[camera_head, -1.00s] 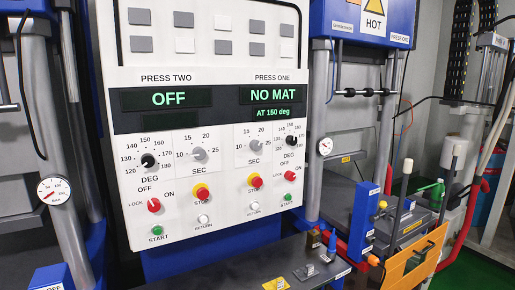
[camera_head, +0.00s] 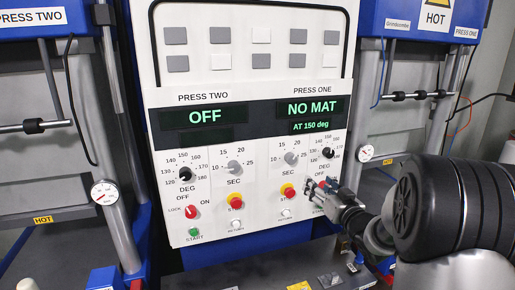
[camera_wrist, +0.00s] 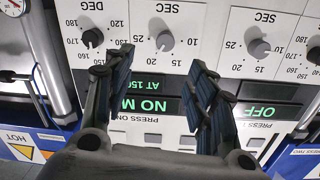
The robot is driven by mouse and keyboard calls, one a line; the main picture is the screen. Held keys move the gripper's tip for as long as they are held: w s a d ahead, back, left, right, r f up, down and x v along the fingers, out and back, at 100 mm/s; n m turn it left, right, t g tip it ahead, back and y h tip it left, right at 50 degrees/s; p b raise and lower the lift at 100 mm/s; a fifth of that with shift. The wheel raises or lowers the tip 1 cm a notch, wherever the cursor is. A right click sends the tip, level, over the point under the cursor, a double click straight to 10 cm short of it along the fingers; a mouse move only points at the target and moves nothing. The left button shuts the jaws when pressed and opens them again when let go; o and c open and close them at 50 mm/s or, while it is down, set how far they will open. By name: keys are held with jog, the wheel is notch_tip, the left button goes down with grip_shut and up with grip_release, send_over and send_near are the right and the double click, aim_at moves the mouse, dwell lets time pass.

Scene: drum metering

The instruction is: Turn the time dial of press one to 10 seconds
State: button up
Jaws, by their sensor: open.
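Press one's time dial, a grey knob (camera_head: 291,157) marked SEC with numbers 10 to 25, is on the right half of the white panel. It also shows upside down in the wrist view (camera_wrist: 165,41); its exact setting is too small to read. My gripper (camera_head: 324,187) is in front of the panel's lower right, below and right of that dial. In the wrist view my gripper (camera_wrist: 160,66) is open and empty, its two dark fingers apart, with the time dial beyond the gap between the tips. I see no contact with it.
Press one's black DEG dial (camera_head: 328,153) is close on the right. Press two's SEC dial (camera_head: 234,168) is to the left. A red knob (camera_head: 288,191) sits below the time dial. Press one's display (camera_head: 311,108) reads NO MAT, AT 150 deg.

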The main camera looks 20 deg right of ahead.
jog(key=y, duration=0.1)
send_near(292, 160)
jog(key=shift+t, duration=0.3)
jog(key=w, duration=0.9)
jog(key=shift+w+a+f, duration=0.2)
jog(key=shift+w+f, duration=0.1)
jog(key=shift+c, duration=0.4)
jog(key=c, duration=1)
